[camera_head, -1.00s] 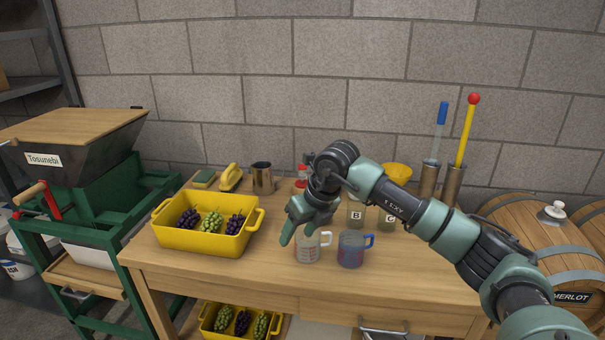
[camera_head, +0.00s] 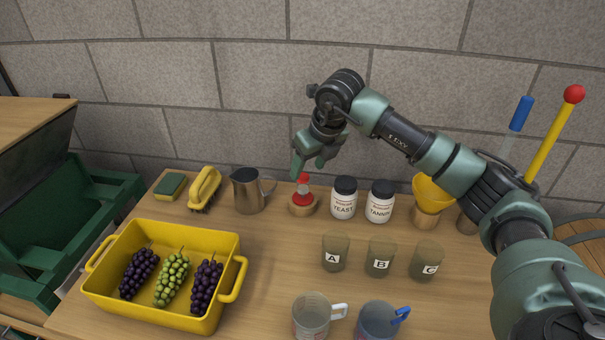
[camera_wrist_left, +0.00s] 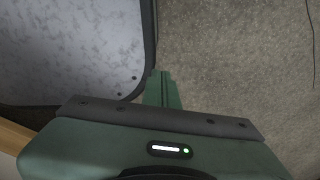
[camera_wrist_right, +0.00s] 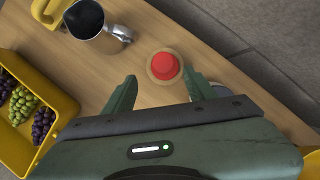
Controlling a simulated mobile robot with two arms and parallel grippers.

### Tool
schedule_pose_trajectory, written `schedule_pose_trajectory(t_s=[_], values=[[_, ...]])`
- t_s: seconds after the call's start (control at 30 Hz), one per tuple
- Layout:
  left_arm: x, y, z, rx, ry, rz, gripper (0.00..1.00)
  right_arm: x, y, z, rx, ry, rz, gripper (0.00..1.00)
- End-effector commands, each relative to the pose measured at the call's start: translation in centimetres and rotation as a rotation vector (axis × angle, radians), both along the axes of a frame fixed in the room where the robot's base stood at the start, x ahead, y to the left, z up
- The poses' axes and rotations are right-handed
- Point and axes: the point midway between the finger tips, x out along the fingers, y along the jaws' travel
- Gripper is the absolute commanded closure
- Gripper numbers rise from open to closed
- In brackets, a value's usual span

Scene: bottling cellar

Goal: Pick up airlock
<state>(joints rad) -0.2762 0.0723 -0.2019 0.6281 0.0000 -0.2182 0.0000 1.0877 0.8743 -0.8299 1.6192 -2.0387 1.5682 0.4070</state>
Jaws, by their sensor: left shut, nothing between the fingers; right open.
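My right gripper (camera_head: 310,167) points down above the airlock, open and empty. In the right wrist view its two fingers lie apart, with the airlock just beyond the gap between their tips. My left gripper (camera_wrist_left: 162,80) is shut and empty over the floor, and shows only in the left wrist view.
A metal pitcher (camera_head: 248,192) stands left of the airlock, and a yeast jar (camera_head: 343,200) and a tannin jar (camera_head: 380,204) stand close on its right. Cups A, B and C are in front. A yellow crate (camera_head: 214,318) of grapes is at front left. The wall is behind.

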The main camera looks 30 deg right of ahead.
Motion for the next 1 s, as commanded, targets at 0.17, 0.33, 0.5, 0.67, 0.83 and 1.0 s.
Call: schedule_pose_trajectory(t_s=[0.17, 0.33, 0.5, 0.67, 0.83, 1.0], values=[[-2.2, 0.7, 0.1, 0.009, 0.031, -0.001, 1.0, 0.3, 0.1, -0.9, 0.001, 0.004, 0.001, 0.44], [-3.4, 1.0, 0.5, 0.014, 0.048, -0.001, 1.0, 1.1, 0.1, -2.6, 0.001, 0.003, -0.001, 0.44], [-3.4, 1.0, 1.5, 0.014, 0.048, 0.0, 1.0, 1.9, 0.0, -4.8, 0.002, 0.004, 0.0, 0.44], [-2.9, 1.0, 1.8, 0.013, 0.039, 0.0, 1.0, 2.7, 0.0, -6.8, 0.002, 0.002, 0.001, 0.44], [-1.9, 0.9, 1.9, 0.011, 0.025, 0.0, 1.0, 2.9, 0.0, -7.3, 0.0, 0.0, 0.001, 0.44], [-1.9, 0.9, 1.8, 0.011, 0.025, 0.0, 1.0, 2.9, 0.0, -7.3, 0.0, 0.0, 0.001, 0.55]])
